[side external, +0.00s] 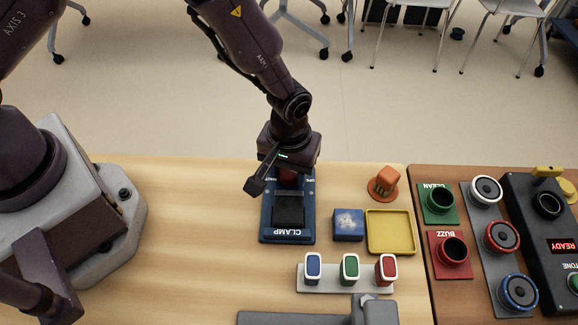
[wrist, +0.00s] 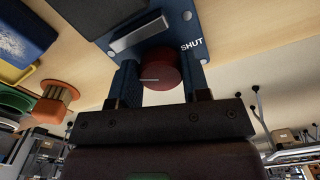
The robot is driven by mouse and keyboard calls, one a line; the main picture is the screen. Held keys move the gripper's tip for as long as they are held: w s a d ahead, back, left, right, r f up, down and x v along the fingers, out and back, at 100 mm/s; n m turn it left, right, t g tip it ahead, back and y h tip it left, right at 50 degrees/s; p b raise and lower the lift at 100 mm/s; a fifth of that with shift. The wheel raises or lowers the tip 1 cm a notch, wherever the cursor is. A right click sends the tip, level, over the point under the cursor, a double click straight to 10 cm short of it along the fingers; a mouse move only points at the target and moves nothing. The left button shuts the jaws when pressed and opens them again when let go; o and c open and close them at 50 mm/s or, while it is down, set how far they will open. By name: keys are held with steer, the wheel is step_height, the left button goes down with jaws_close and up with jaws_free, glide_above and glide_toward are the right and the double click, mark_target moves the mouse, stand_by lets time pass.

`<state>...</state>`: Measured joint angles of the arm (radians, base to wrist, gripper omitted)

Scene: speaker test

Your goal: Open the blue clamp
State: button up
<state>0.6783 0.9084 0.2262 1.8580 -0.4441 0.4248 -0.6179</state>
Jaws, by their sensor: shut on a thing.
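The blue clamp (side external: 268,222) stands on the light wooden table, with a dark block in its middle and the word CLAMP on its near edge. In the wrist view, the blue clamp plate (wrist: 178,18) bears the word SHUT beside a red round knob (wrist: 160,72). My gripper (side external: 287,180) is over the far end of the clamp. In the wrist view, my gripper (wrist: 160,85) has its two fingers on either side of the red knob and is shut on it. The knob is mostly hidden by my gripper in the side view.
Right of the clamp are a blue box (side external: 348,225), a yellow tray (side external: 391,232) and an orange knobbed piece (side external: 384,183). A rack (side external: 345,289) with three coloured pieces stands nearer. Speakers and a READY panel (side external: 540,245) fill the brown table.

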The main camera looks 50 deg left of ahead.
steer(key=o, duration=0.9)
steer(key=shift+o, duration=0.2)
steer(key=shift+r, duration=0.15)
step_height(320, 180, up, 13)
